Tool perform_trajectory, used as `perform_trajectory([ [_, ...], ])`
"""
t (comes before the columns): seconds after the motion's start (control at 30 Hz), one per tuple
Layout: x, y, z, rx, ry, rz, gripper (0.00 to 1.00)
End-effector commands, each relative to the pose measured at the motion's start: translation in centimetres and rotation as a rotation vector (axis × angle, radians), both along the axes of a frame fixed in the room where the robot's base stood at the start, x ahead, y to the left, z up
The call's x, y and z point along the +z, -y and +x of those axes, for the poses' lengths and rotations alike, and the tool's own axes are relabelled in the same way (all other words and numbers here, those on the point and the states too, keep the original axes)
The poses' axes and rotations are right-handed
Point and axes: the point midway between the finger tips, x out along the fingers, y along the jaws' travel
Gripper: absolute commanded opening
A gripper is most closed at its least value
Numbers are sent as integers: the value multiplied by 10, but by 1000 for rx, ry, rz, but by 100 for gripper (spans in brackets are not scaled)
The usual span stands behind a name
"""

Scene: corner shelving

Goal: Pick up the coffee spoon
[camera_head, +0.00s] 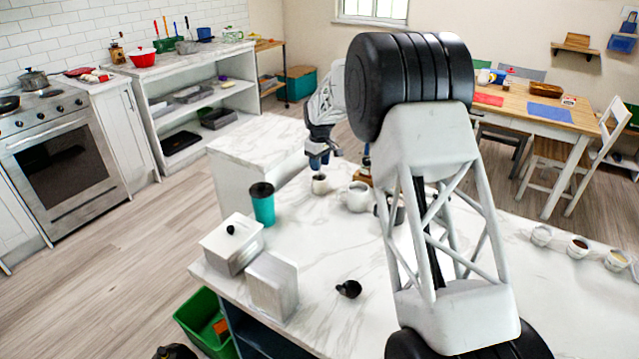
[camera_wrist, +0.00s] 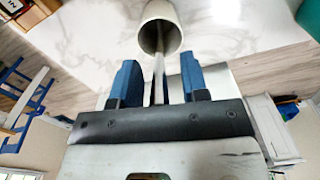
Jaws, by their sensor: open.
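A pale cup (camera_wrist: 160,25) is just beyond my fingertips in the wrist view. A thin grey handle, which looks like the coffee spoon (camera_wrist: 159,72), sticks out of the cup and runs back between my two blue fingers. My gripper (camera_wrist: 159,84) is open, with one finger on each side of the handle and a gap on both sides. The spoon's bowl is hidden inside the cup. In the head view, my gripper (camera_head: 320,160) is just above a small pale cup (camera_head: 320,184) on the marble counter. The spoon is too small to make out there.
A white pot (camera_head: 357,198) stands close right of the cup. A small black item (camera_head: 349,289) lies in front. Several cups line the right end. The front counter is mostly clear.

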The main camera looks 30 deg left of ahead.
Motion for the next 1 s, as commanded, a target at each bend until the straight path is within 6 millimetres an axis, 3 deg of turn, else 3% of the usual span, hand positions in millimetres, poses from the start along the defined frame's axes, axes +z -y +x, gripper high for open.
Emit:
perform_trajectory([
  [0.33,0,0,0,0,0,0,40],
  [0.6,0,0,0,0,0,-1,0],
  [1.0,2,0,0,0,0,0,0],
])
